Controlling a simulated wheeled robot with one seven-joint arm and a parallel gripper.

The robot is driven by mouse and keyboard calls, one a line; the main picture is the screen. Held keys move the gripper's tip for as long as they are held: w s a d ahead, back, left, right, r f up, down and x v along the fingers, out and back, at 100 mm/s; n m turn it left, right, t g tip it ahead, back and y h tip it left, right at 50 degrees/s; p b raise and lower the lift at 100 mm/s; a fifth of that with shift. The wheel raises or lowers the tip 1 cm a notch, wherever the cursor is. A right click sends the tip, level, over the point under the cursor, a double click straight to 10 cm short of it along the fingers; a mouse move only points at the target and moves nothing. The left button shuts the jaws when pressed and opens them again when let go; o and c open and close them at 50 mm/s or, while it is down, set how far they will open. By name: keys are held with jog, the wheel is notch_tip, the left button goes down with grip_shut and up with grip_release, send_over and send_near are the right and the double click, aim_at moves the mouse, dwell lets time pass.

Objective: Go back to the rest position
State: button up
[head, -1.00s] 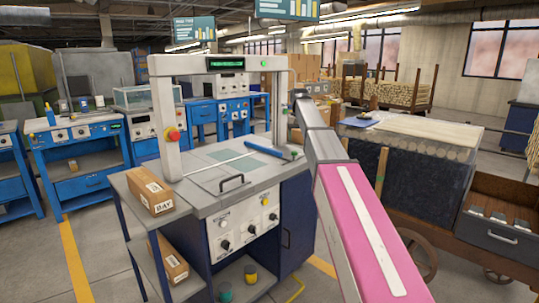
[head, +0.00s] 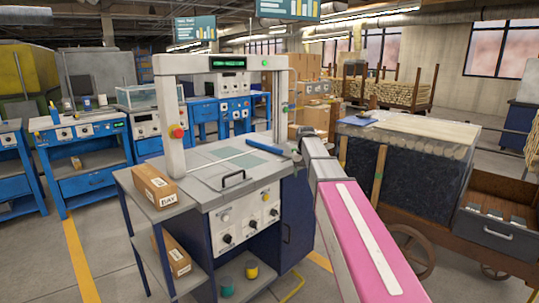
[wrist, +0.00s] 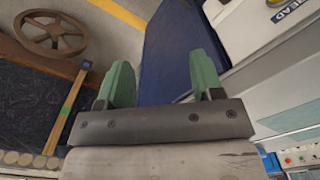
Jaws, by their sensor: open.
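My gripper (wrist: 162,80) shows in the wrist view with its two green fingers wide apart and nothing between them. Blue panelling and grey floor show beyond the fingers. In the head view my pink and grey arm reaches up from the lower right, between the machine bench (head: 215,195) and the wooden cart (head: 470,235).
A blue bar (head: 287,147) lies on the bench's right edge. Cardboard boxes (head: 155,187) sit on its left side shelves. Blue workbenches (head: 85,185) stand at the left. A cart wheel (wrist: 53,32) shows in the wrist view. Floor at the lower left is clear.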

jog(key=s+d+f, duration=0.2)
jog(key=s+f, duration=1.1)
jog(key=s+d+f, duration=0.2)
jog(key=s+f, duration=1.1)
jog(key=s, duration=0.1)
jog(key=shift+s, duration=0.25)
jog(key=shift+o, duration=0.3)
